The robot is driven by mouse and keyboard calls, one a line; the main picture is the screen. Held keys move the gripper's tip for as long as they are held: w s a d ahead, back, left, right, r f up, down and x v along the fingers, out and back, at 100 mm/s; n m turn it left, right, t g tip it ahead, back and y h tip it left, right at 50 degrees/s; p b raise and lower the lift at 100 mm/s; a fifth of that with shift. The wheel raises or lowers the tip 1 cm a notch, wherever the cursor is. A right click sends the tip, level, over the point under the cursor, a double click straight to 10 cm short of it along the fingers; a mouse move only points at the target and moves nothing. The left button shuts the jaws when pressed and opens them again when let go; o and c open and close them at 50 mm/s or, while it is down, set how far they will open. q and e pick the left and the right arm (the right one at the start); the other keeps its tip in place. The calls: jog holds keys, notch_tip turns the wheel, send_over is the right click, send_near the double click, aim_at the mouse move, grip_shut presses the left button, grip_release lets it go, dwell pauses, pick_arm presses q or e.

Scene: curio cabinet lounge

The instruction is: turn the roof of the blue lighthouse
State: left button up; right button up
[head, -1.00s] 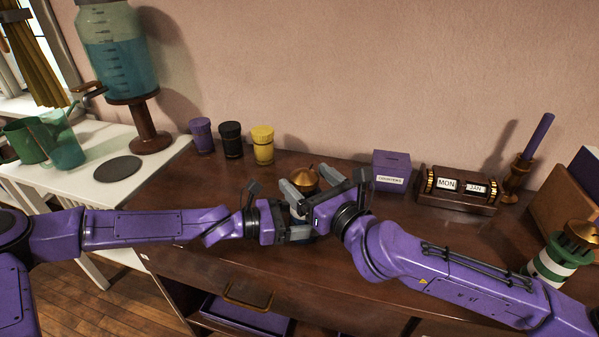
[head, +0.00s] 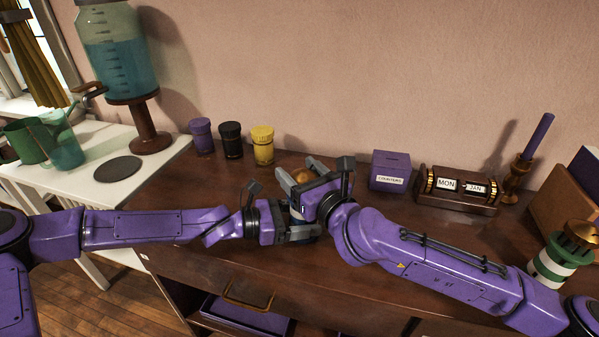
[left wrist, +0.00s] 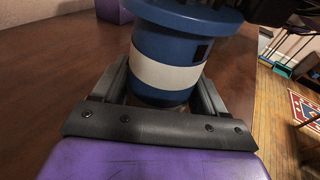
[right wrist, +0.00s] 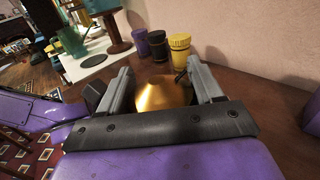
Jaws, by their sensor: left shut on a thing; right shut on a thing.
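The blue lighthouse (left wrist: 168,62) shows in the left wrist view, with a blue body, a white band, a small dark window and a blue rim above. It looks upright on the cabinet top. My left gripper (left wrist: 165,95) is shut on its lower body, one finger on each side. The gold roof (right wrist: 164,93) shows in the right wrist view between the fingers of my right gripper (right wrist: 163,88), which is shut on it.
A purple box (head: 390,172), a calendar block (head: 458,189) and a candle holder (head: 520,172) stand to the right. A green-and-white lighthouse (head: 551,262) stands beside my right arm. Purple, black and yellow jars (head: 263,147) stand behind left. The cabinet's front strip is fairly clear.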

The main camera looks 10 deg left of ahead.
jog(key=m+t+h, duration=0.3)
jog(key=m+h, duration=0.1)
jog(key=h, duration=0.1)
jog(key=shift+d+t, duration=0.15)
jog(key=shift+t, duration=0.25)
jog(key=m+h, duration=0.2)
jog(key=h, duration=0.1)
jog(key=m+t+h, duration=0.1)
jog(key=h, duration=0.1)
jog(key=shift+w+d+m+h, duration=0.1)
jog(key=shift+d+m+h, duration=0.1)
jog(key=shift+m+h, duration=0.2)
jog(key=m+h, duration=0.2)
jog(key=h, duration=0.1)
jog(key=m+h, duration=0.2)
jog(key=h, duration=0.1)
jog(key=d+m+h, duration=0.1)
jog(key=h, duration=0.2)
jog(key=shift+f+m+g, duration=0.1)
jog(key=shift+m+g, duration=0.3)
jog(key=o, duration=1)
